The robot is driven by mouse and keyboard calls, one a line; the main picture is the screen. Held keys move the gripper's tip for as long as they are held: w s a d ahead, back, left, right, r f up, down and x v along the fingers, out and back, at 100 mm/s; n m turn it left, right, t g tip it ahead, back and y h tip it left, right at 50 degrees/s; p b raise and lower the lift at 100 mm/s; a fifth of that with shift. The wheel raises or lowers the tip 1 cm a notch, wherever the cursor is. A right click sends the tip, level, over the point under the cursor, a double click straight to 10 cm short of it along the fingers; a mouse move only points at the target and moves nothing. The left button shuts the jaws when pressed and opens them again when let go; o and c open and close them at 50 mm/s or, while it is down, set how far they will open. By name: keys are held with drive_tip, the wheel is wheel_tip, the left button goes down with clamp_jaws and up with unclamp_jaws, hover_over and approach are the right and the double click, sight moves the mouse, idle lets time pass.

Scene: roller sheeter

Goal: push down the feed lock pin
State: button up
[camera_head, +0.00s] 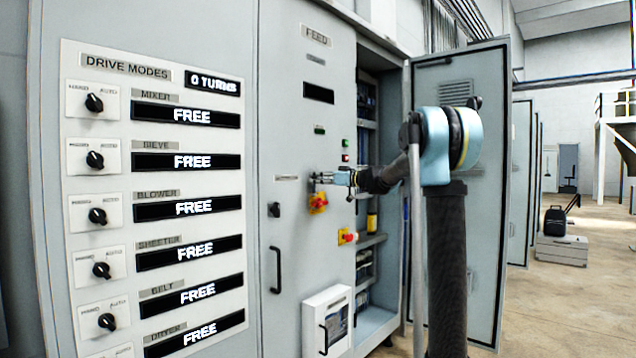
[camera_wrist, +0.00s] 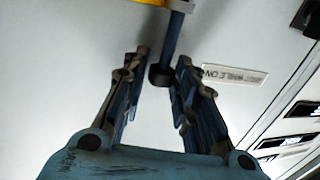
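A dark blue rod (camera_wrist: 174,38) with a black end (camera_wrist: 160,75) shows in the wrist view beside a yellow part (camera_wrist: 150,2) at the top edge; it looks like the feed lock pin. In the head view, a red and yellow switch (camera_head: 318,202) sits on the FEED cabinet door (camera_head: 310,90), just below my gripper (camera_head: 322,178). The pin cannot be made out there. In the wrist view, my gripper (camera_wrist: 161,58) is open, with one finger on each side of the rod's black end. A gap shows on the left; contact on the right cannot be told.
A printed label (camera_wrist: 235,75) lies right of the fingers in the wrist view. A second red and yellow switch (camera_head: 347,237), a black handle (camera_head: 275,270) and a white box (camera_head: 327,318) are lower down. An open cabinet door (camera_head: 490,200) stands behind my arm.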

sight(309, 191)
clamp_jaws()
drive_tip(key=shift+d+f, duration=0.1)
drive_tip(key=shift+f, duration=2.65)
drive_tip(key=o, duration=0.6)
unclamp_jaws()
drive_tip(key=shift+f, duration=0.15)
drive_tip(key=shift+o, duration=0.2)
drive_tip(key=v, duration=1.2)
